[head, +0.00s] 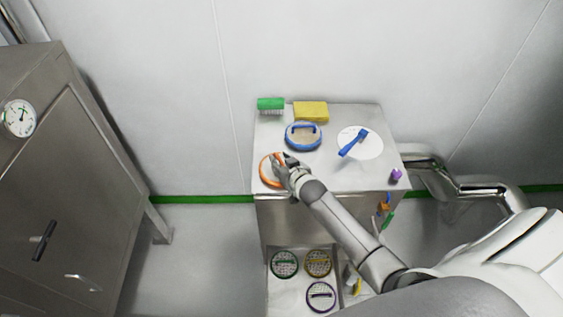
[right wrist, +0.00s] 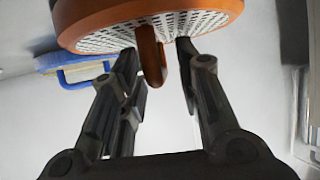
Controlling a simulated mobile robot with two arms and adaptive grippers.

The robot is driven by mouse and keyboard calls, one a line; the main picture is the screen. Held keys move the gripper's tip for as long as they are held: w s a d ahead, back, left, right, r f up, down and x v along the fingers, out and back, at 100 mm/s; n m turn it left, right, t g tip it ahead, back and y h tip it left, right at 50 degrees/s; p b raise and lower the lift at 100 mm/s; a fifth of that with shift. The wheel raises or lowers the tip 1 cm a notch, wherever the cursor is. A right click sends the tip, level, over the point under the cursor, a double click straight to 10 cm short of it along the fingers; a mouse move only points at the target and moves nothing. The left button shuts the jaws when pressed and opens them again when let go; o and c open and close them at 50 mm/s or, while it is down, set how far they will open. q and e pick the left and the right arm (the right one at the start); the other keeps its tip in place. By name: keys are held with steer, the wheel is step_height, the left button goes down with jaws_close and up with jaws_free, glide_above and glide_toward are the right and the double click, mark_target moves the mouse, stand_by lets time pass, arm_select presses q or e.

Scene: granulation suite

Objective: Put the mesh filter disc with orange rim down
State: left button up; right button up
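The mesh filter disc with orange rim (head: 265,172) is at the front left corner of the steel table (head: 330,180), partly hidden by my right gripper (head: 284,164). In the right wrist view the disc (right wrist: 150,22) shows its perforated face and an orange handle that juts toward the camera. The fingers of my right gripper (right wrist: 158,65) stand on either side of that handle, with a gap visible on its right side. The gripper looks open around the handle. The disc appears to lie flat on the tabletop; its underside contact is hidden. My left gripper is not in view.
Behind the disc are a blue-rimmed disc (head: 304,143), a green brush (head: 271,104) and a yellow sponge (head: 311,112). A white disc (head: 372,148) with a blue tool lies to the right. Below, a shelf holds green, yellow and purple discs (head: 321,297). A steel cabinet (head: 75,190) stands left.

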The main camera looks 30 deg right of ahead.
steer(key=shift+r, duration=0.15)
steer(key=shift+s, duration=0.15)
steer(key=v, duration=1.1)
steer(key=shift+s+r, duration=0.25)
steer(key=shift+s, duration=0.1)
steer(key=shift+f, duration=0.1)
